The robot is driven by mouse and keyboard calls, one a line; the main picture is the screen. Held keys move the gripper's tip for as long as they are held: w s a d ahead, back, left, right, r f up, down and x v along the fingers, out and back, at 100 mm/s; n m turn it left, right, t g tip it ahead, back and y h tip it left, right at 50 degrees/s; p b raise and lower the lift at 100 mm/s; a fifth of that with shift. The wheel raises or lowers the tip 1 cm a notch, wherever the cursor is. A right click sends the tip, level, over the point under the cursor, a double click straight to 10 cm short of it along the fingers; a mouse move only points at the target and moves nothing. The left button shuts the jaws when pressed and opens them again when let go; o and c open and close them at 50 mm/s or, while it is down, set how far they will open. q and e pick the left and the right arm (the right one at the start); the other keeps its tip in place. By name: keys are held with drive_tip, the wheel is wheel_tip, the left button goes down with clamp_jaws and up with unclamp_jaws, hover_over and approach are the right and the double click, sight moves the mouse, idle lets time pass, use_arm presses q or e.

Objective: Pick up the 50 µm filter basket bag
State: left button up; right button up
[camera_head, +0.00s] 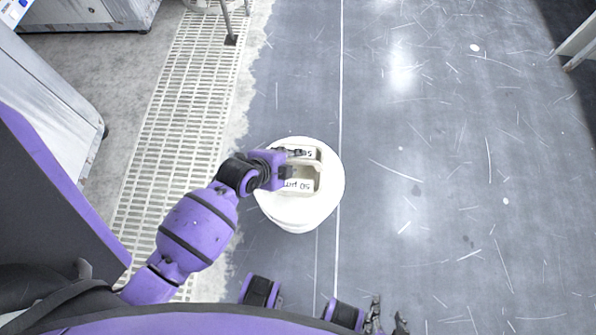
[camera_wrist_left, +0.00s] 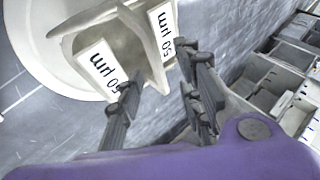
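The white 50 µm filter basket bag (camera_head: 297,185) sits on a round white stand or drum (camera_head: 300,215) in the middle of the head view. It carries two "50 µm" labels, with a raised white strip between them. In the left wrist view the basket bag (camera_wrist_left: 157,50) shows close up. My left gripper (camera_head: 287,172) is at the basket's left side. In the wrist view the left gripper (camera_wrist_left: 160,85) is open, its fingers on either side of the raised strip; contact cannot be told. My right gripper (camera_head: 388,317) is open and empty at the bottom edge, partly cut off.
A pale floor grating (camera_head: 178,100) runs along the left, beside a white cabinet (camera_head: 65,110). A stand leg (camera_head: 231,38) is at the top. Grey compartmented bins (camera_wrist_left: 280,85) show at the right of the wrist view. The dark floor right of the drum is clear.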

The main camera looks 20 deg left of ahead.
sight(296, 162)
use_arm(q)
drive_tip(key=b+x, duration=0.1)
drive_tip(key=x, duration=0.3)
drive_tip(key=shift+w+d+f, duration=0.1)
drive_tip(key=shift+d+f, duration=0.1)
drive_tip(key=shift+f, duration=0.2)
clamp_jaws()
